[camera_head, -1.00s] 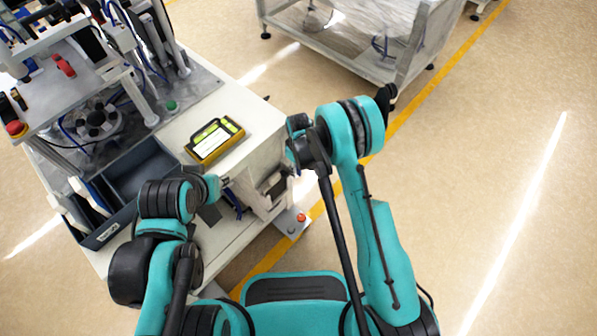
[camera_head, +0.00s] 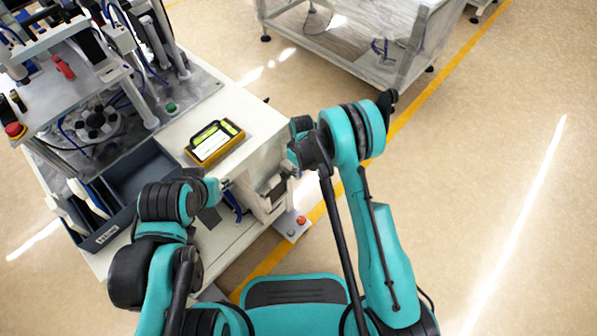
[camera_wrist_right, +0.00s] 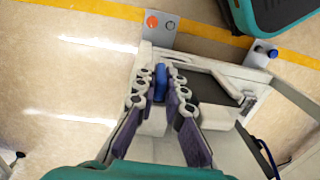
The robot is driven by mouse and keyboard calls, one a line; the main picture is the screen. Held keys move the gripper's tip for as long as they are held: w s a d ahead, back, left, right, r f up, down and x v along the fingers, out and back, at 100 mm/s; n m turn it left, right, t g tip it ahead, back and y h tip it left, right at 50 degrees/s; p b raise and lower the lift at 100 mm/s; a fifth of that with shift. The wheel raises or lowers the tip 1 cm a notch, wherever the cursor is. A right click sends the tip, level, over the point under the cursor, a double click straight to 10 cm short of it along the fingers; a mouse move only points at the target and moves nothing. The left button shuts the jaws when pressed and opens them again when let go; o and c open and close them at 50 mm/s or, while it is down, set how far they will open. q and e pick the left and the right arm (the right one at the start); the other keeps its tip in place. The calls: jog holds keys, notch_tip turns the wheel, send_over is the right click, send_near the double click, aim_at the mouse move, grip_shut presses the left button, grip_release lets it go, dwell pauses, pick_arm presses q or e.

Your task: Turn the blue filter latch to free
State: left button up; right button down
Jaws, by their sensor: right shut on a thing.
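The blue filter latch (camera_wrist_right: 160,82) shows in the right wrist view as a small upright blue piece on the pale side unit of the bench. My right gripper (camera_wrist_right: 160,90) has its jointed, purple-padded fingers on both sides of it, shut on it. In the head view my right gripper (camera_head: 272,186) is at the bench's right side, below my right wrist, and the latch cannot be made out there. My left arm ends over the bench's front, beside the dark tray. Its fingers cannot be made out clearly.
A yellow-framed handheld panel (camera_head: 214,142) lies on the bench top. A dark grey tray (camera_head: 137,172) is left of it, near the machine fixture. An orange-red button (camera_head: 301,220) sits on a low grey plate at the right. Open floor lies beyond the yellow line.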

jog(key=g+y, duration=0.3)
jog(key=shift+w+d+f, duration=0.1)
jog(key=shift+w+d, duration=0.1)
jog(key=shift+w, duration=0.05)
jog(key=shift+g+y, duration=0.7)
jog(key=c, duration=1.6)
grip_release()
jog(key=v, duration=1.2)
jog(key=shift+w+d+f, duration=0.1)
jog(key=shift+d+f, duration=0.05)
